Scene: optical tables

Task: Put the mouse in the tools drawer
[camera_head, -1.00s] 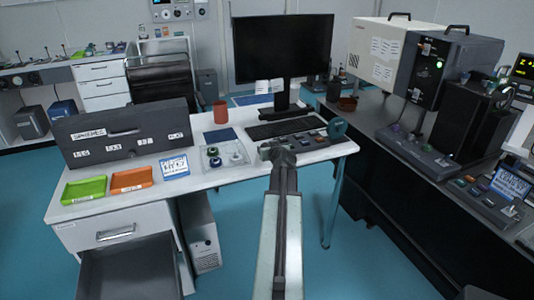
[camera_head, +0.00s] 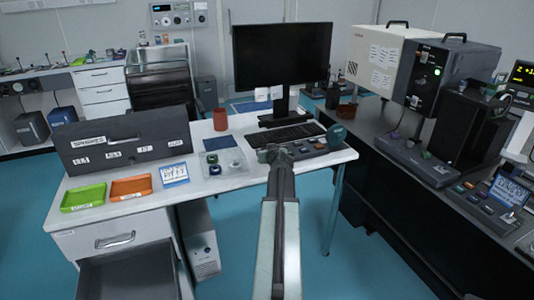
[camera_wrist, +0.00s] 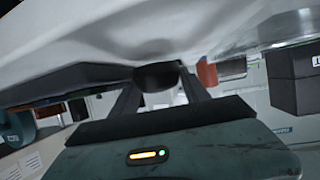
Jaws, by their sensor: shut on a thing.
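My gripper (camera_head: 270,154) is over the front edge of the white desk, near the keyboard. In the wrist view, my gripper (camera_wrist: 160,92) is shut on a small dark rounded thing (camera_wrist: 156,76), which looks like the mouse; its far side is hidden. In the head view the mouse cannot be made out at the jaws. A drawer (camera_head: 131,258) stands open under the desk's left end, with a dark grey inside and a metal handle on the front above it. It is left of and below my gripper; its label is too small to read.
On the desk (camera_head: 215,184) are a green tray (camera_head: 84,197), an orange tray (camera_head: 131,188), a clear tray with small parts (camera_head: 222,163), a dark labelled case (camera_head: 125,140), a red mug (camera_head: 220,119) and a monitor (camera_head: 283,55). A dark bench (camera_head: 385,145) stands right.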

